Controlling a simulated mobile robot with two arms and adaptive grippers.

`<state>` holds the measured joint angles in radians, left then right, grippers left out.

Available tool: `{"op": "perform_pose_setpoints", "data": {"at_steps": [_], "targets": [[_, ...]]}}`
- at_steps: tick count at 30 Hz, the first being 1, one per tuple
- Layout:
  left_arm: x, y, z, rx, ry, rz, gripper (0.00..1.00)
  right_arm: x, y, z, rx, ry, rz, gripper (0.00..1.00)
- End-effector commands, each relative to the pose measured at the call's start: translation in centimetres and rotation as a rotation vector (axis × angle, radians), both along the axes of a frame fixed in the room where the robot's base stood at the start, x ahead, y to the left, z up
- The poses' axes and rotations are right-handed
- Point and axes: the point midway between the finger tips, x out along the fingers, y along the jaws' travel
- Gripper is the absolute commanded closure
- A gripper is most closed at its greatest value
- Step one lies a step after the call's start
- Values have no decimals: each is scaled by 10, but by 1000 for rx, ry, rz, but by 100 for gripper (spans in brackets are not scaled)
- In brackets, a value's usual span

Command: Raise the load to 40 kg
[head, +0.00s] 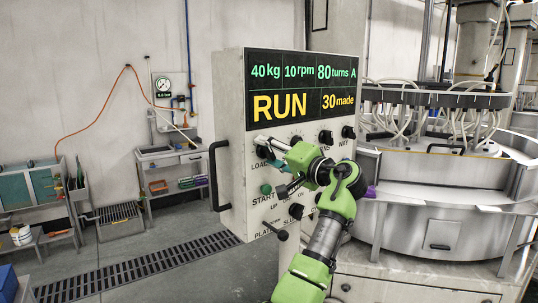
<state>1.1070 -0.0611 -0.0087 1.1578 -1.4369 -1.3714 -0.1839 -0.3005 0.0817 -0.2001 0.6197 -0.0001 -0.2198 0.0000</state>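The control box (230,122) stands in the middle of the head view. Its display (303,91) reads 40 kg, 10 rpm, 80 turns A, RUN and 30 made. The dark load knob (263,153) sits above the LOAD label at the left of the knob row, partly covered by my gripper. My green arm hides part of the panel's middle and lower right.
More black knobs (326,137) and a green start button (266,189) are on the panel. A black handle (214,176) juts out at its left. The round steel lapping machine (440,230) stands close at right. Open floor with a drain grate (140,267) lies at left.

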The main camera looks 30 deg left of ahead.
Motion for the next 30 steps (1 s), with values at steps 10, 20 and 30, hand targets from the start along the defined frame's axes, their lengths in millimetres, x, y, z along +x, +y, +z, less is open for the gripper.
{"op": "perform_pose_setpoints", "data": {"at_steps": [10,20,30], "targets": [[-1,0,-3,-5,4,2,47,0,1,0,1,0,0,72],[-14,-48,-3,-6,3,0,47,1,1,0,1,-1,-1,72],[-31,-105,-3,-4,2,2,47,1,1,0,1,-1,-1,72]]}}
